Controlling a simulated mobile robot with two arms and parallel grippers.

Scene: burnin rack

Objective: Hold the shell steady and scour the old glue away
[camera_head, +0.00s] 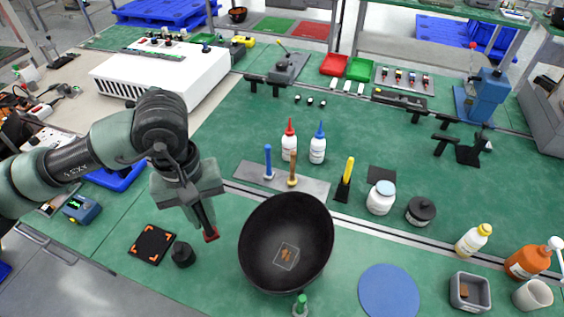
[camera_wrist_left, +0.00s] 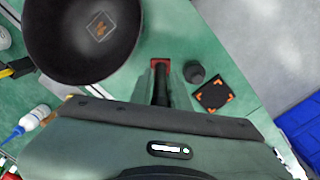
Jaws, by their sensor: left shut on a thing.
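The shell is a large black bowl (camera_head: 262,252), tilted, with its open side toward me in the head view; it also shows at the top left of the left wrist view (camera_wrist_left: 65,50). A brown glue patch (camera_head: 286,256) inside a pale square outline sits on its inner wall. My left gripper (camera_head: 210,235) is just left of the bowl, apart from its rim, pointing down. It is shut on a small dark red piece, perhaps a scouring pad (camera_wrist_left: 160,63); the fingers mostly hide it. My right gripper is not in view.
A dark cylinder (camera_head: 183,254) and a black mat with orange corner marks (camera_head: 152,244) lie left of the bowl. Behind it are a tool plate (camera_head: 245,172) and glue bottles (camera_head: 317,145). A blue disc (camera_head: 389,292) and grey tray (camera_head: 469,291) lie right.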

